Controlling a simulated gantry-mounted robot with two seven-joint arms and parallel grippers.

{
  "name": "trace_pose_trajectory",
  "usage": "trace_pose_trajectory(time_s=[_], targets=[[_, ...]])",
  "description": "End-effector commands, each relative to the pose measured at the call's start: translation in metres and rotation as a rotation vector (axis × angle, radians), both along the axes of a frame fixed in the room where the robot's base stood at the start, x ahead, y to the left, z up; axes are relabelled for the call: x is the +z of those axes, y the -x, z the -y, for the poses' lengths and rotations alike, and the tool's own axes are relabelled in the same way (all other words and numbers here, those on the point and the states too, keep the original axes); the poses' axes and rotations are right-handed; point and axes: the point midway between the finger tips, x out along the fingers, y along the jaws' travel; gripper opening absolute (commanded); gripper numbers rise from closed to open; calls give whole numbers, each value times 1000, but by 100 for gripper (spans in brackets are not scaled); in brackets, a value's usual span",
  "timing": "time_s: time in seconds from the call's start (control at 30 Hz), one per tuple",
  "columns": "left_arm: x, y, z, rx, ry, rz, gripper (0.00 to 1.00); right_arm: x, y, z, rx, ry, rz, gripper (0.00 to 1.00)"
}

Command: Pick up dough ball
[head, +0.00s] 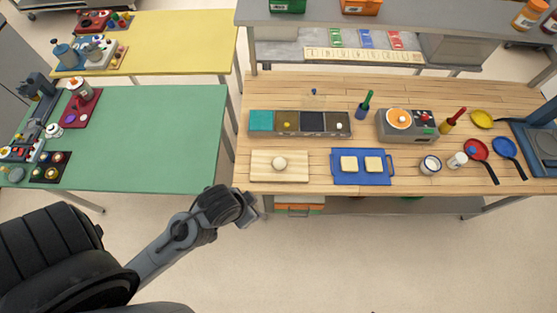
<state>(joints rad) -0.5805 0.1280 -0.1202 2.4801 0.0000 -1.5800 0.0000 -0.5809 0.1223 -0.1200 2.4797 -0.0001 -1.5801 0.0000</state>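A pale round dough ball (279,163) sits on a light wooden board (295,174) near the front left of the wooden table. My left gripper (254,211) is just off the table's front left corner, in front and to the left of the board. It is apart from the dough ball. Its fingers are small and dark here, and I cannot tell whether they are open or shut. My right gripper is not in view.
A blue tray (361,181) with two pale square pieces lies right of the board. A row of bins (300,133) stands behind it. A grey scale-like device (406,136), pans (476,150) and jars are farther right. A green table (150,140) stands left, across a gap.

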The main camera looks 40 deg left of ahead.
Motion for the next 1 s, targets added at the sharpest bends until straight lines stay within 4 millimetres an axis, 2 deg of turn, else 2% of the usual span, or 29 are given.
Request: trace_pose_trajectory(time_s=[0.43, 0.7, 1.0], targets=[[0, 0, 2, 6, 9, 0, 49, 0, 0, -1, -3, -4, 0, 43], [0, 0, 3, 9, 14, 0, 89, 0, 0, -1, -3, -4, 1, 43], [0, -1, 0, -1, 1, 1, 91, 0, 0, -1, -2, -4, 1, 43]])
